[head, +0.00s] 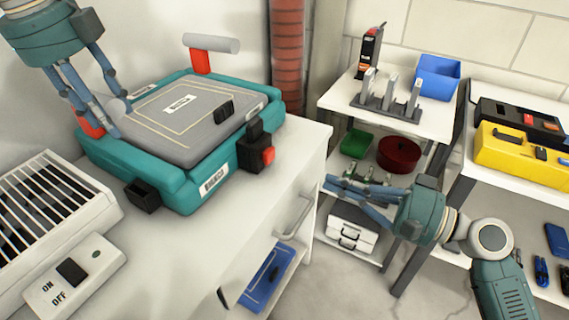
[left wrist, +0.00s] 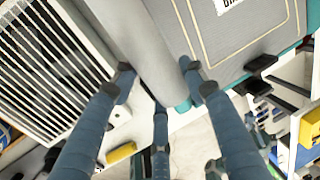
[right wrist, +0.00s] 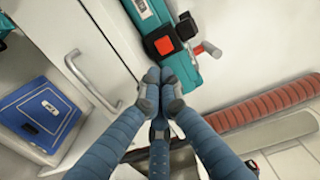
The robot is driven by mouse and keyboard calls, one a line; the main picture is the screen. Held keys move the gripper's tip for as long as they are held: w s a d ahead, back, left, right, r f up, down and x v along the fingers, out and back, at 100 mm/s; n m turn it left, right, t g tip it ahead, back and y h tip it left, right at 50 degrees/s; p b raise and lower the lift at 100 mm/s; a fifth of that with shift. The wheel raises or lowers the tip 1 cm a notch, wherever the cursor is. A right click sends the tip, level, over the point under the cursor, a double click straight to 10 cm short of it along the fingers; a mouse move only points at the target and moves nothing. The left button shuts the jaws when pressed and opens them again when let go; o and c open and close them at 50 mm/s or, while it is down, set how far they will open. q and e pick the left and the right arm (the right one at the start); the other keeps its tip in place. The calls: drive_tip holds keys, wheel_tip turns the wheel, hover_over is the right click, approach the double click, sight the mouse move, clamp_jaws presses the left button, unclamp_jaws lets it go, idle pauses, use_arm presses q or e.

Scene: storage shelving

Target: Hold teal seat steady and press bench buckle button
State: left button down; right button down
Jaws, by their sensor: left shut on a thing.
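The teal seat (head: 165,165) with its grey padded top (head: 180,115) lies on the white counter. A black buckle (head: 258,140) with a red button (head: 268,154) sits at its near right corner; the button also shows in the right wrist view (right wrist: 165,45). My left gripper (head: 106,115) is shut on the grey bar handle (left wrist: 158,45) at the seat's left side, one finger on each side of the bar. My right gripper (head: 335,188) has its fingertips together and empty. It is right of the counter edge, apart from the buckle; in its wrist view the fingertips point toward the button.
A second grey bar handle (head: 212,43) on a red post stands at the seat's back. A vented box (head: 45,210) and an ON/OFF switch (head: 72,272) are at left. Shelves with a blue bin (head: 437,78) and a yellow case (head: 520,150) stand at right.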

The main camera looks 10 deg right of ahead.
sight(272, 160)
use_arm(q)
drive_tip(key=shift+d, duration=0.1)
use_arm(e)
drive_tip(key=x, duration=1.1)
drive_tip(key=shift+w+a, duration=0.2)
drive_tip(key=shift+a, duration=0.15)
drive_tip(key=shift+x, duration=0.8)
use_arm(q)
drive_tip(key=shift+s+d, duration=0.1)
drive_tip(key=shift+d, duration=0.1)
use_arm(e)
drive_tip(key=shift+a, duration=0.25)
use_arm(q)
drive_tip(key=shift+a, duration=0.1)
use_arm(e)
drive_tip(key=shift+s+d, duration=0.25)
drive_tip(key=shift+d, duration=0.1)
use_arm(q)
drive_tip(key=shift+a, duration=0.1)
use_arm(e)
drive_tip(key=v, duration=1.3)
drive_tip(key=shift+d, duration=0.35)
drive_tip(key=shift+w, duration=0.15)
